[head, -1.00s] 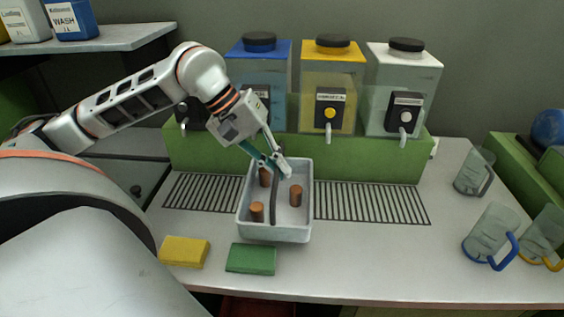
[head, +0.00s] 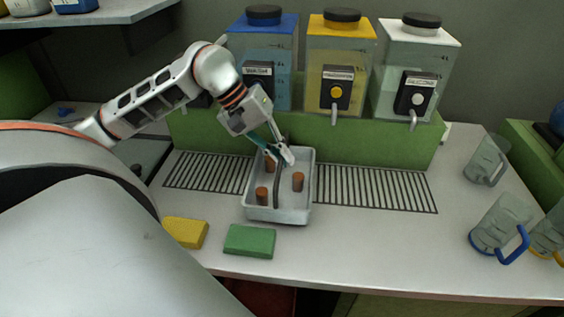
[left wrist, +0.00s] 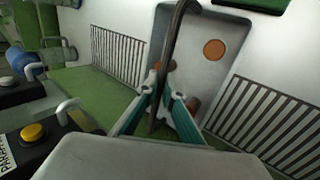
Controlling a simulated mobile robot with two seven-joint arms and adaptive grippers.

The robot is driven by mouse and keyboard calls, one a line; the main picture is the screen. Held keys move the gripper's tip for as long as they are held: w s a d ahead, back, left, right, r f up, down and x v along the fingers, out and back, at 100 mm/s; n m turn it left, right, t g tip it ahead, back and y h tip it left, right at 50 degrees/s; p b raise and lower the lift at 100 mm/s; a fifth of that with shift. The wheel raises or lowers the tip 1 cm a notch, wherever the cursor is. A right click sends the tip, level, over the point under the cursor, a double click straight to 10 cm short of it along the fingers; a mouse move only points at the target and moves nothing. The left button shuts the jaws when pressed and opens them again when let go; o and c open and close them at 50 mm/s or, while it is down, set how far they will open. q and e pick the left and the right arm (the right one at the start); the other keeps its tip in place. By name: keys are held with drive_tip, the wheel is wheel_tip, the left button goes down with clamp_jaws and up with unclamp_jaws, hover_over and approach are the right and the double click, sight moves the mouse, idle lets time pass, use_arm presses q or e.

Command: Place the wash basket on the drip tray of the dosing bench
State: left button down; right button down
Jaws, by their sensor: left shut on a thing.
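The wash basket (head: 293,214) is a light grey rectangular tub with a dark arched handle (head: 277,187) and three brown cork stoppers in it. It is over the middle of the drip tray (head: 375,188), a dark slatted grille on the bench; its near end reaches past the grille's front edge. I cannot tell whether it touches the grille. My left gripper (head: 284,160) is shut on the handle, above the basket's back part. The left wrist view shows the teal fingers (left wrist: 165,100) at the handle (left wrist: 172,45), with basket (left wrist: 190,58) below. My right gripper is out of view.
Dispensers with blue, yellow and white tops (head: 340,65) stand behind on a green stand (head: 340,140), their taps facing the grille. A yellow sponge (head: 186,232) and a green sponge (head: 250,240) lie in front. Clear jugs (head: 500,222) stand at the right. The front right bench is clear.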

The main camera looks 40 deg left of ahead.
use_arm(q)
drive_tip(key=shift+f, duration=0.3)
drive_tip(key=shift+w+a+f, duration=0.1)
drive_tip(key=shift+w+f, duration=0.05)
drive_tip(key=shift+w, duration=0.1)
drive_tip(key=shift+s+f, duration=0.1)
drive_tip(key=shift+f, duration=0.15)
drive_tip(key=c, duration=2.2)
unclamp_jaws()
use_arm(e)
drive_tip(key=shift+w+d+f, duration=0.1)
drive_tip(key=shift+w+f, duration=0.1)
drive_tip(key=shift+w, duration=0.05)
